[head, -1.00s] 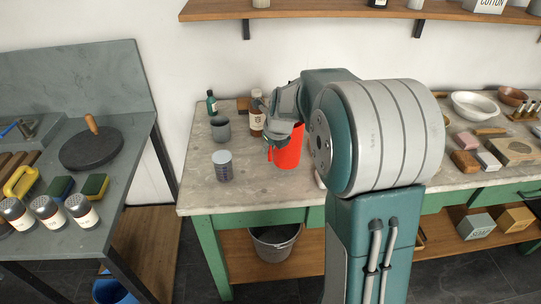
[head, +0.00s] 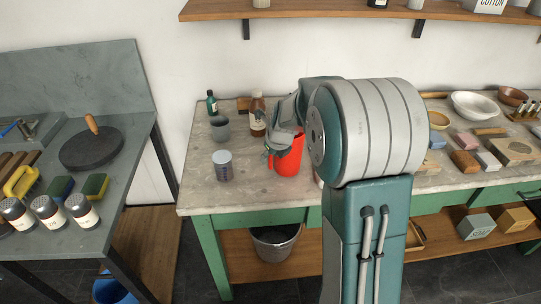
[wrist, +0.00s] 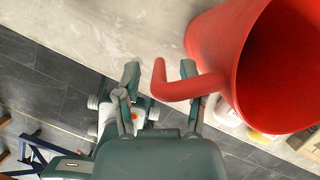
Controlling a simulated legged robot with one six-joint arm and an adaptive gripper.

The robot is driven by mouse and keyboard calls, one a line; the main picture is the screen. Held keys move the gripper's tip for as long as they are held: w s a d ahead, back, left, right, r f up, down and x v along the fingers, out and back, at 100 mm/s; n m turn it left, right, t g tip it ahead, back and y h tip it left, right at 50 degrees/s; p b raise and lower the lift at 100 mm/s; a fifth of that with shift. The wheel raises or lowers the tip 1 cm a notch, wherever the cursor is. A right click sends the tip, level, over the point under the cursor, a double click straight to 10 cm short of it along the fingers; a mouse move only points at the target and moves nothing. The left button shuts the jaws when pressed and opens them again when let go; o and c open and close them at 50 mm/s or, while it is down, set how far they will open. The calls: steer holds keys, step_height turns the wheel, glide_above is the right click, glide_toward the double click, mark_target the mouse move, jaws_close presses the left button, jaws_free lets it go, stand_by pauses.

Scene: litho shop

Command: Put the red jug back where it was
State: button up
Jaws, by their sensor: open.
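The red jug (head: 287,163) stands upright on the stone-topped table, partly hidden behind my arm in the head view. In the wrist view the red jug (wrist: 215,50) fills the upper right, its open mouth and hooked handle showing. My gripper (head: 279,148) is at the jug's upper left side in the head view. In the wrist view my gripper (wrist: 159,82) is open, with one finger on each side of the handle's free end. I cannot tell whether either finger touches it.
On the stone-topped table (head: 205,198), a grey can (head: 222,166), a grey cup (head: 220,128), a green bottle (head: 211,103) and a brown bottle (head: 258,118) stand left of the jug. Bowls and blocks lie to the right. The table's front left is clear.

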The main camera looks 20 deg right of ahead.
steer(key=a+v, duration=0.1)
steer(key=v, duration=1.1)
steer(key=s+a+r+n, duration=0.1)
steer(key=s+a+n, duration=0.3)
steer(key=s+n, duration=0.8)
steer(key=s+a+r+n, duration=0.1)
steer(key=s+a+n, duration=0.4)
steer(key=s+n, duration=0.8)
steer(key=n, duration=0.7)
steer(key=shift+n+t+h, duration=0.3)
steer(key=shift+t, duration=0.1)
steer(key=shift+r, duration=0.15)
